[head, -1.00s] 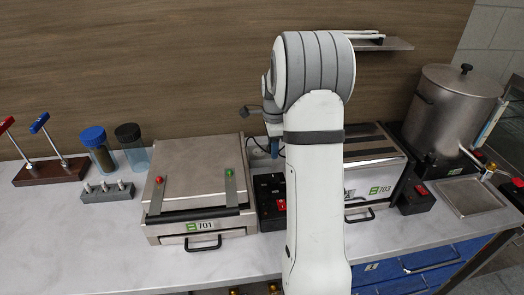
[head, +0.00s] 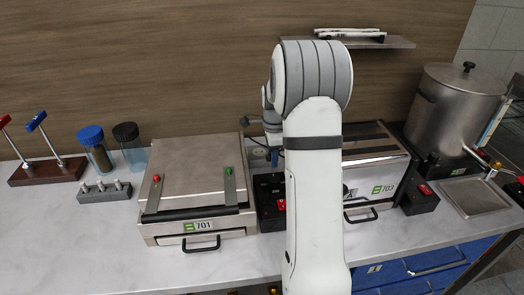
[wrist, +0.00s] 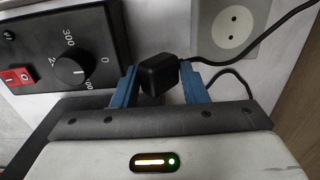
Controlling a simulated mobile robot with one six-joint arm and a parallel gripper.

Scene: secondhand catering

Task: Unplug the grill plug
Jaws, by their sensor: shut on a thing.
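In the wrist view my gripper (wrist: 158,90) has two blue fingers shut on a black plug (wrist: 158,73). A black cord runs from the plug to the upper right. A round wall socket (wrist: 234,26) is beside and above the plug; its two holes show, and the plug is apart from it. In the head view my gripper (head: 274,157) is low at the back, between the grill labelled 701 (head: 197,180) and the machine labelled 703 (head: 372,172). My arm hides part of that gap, and the plug cannot be made out there.
A black control box with a dial (wrist: 80,45) and red switch stands close to the left of my gripper. A steel pot (head: 452,105) stands at the right. A wall shelf (head: 362,42) is above. The counter's front left (head: 75,245) is clear.

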